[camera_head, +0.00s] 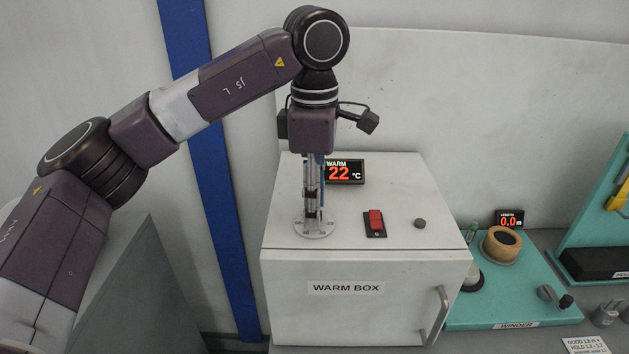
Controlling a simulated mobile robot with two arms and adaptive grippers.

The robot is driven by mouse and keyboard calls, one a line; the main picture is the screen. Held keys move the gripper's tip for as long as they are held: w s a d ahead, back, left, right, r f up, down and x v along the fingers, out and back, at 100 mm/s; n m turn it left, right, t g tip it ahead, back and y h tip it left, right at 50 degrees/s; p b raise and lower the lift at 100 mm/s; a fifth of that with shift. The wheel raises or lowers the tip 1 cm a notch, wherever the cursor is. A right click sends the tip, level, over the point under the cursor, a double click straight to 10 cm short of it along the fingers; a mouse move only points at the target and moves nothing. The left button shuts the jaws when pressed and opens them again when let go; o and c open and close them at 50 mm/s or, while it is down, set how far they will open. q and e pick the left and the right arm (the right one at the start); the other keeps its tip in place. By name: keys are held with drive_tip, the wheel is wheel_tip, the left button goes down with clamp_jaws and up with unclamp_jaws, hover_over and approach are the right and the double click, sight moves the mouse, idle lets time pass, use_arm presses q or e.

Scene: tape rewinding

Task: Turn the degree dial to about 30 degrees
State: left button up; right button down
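The warm box (350,268) is a pale grey cabinet with a label and a handle on its front. My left gripper (314,215) points straight down over a round pale dial plate (323,231) on the box top. Its fingers look close together at the dial, whose knob they hide. I cannot tell whether they grip it. A display (344,172) behind the gripper reads WARM 22 °C. My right gripper is not in view.
A red rocker switch (375,221) and a dark round button (420,223) sit right of the dial. A teal winder board (510,285) with a tape roll (502,243), a crank (556,297) and a length display (510,219) reading 0.0 lies to the right.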

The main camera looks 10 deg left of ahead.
use_arm(q)
wheel_tip(320, 180, up, 12)
drive_tip(key=shift+f, duration=0.15)
idle(0.3)
